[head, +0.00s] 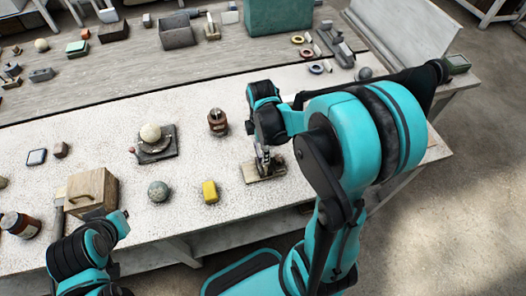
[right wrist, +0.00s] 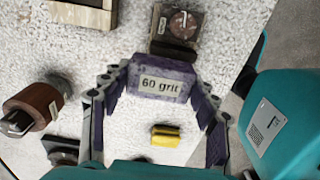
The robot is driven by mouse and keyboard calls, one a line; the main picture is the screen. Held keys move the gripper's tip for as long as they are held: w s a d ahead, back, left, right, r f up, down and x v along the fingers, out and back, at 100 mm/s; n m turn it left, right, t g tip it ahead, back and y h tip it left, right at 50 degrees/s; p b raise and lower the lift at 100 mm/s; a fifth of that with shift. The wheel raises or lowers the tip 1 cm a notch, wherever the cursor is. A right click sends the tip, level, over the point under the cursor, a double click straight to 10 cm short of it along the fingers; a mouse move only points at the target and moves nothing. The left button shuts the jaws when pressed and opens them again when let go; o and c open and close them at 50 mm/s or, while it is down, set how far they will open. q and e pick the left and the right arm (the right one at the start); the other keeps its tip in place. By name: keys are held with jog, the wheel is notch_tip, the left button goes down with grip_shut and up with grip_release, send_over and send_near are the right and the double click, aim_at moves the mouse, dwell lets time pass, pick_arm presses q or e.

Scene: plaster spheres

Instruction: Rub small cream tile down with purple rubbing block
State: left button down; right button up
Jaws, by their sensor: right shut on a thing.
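My right gripper (head: 262,157) is over the table. In the right wrist view its fingers (right wrist: 155,104) are shut on the purple rubbing block (right wrist: 158,88), labelled "60 grit". A tan wooden board or tray (head: 265,175) lies just under this gripper in the head view. A wooden-edged tray with a pale inside (right wrist: 85,14) shows at the top left of the wrist view. I cannot tell the small cream tile apart for certain. Whether the block touches anything below is unclear.
A wooden box (head: 92,190) is near my left arm. Speckled table between them is clear.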

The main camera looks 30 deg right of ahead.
jog(key=shift+w+d, duration=0.25)
jog(key=shift+w, duration=0.7)
jog(key=shift+s+a, duration=0.25)
jog(key=shift+s, duration=0.75)
jog(key=shift+s+a, duration=0.15)
jog(key=shift+s, duration=0.4)
jog(key=shift+s+a, duration=0.15)
jog(key=shift+s, duration=0.35)
jog(key=shift+w+d+b, duration=0.2)
jog(key=shift+w+d, duration=0.1)
jog(key=shift+w, duration=0.8)
jog(key=shift+w+d+b, duration=0.15)
jog(key=shift+w+d, duration=0.1)
jog(key=shift+w, duration=0.8)
jog(key=shift+s+r, duration=0.1)
jog(key=shift+s+a+r+p, duration=0.2)
jog(key=shift+s+r+p, duration=0.35)
jog(key=shift+s, duration=0.15)
jog(key=shift+s+r, duration=0.2)
jog(key=shift+s, duration=0.15)
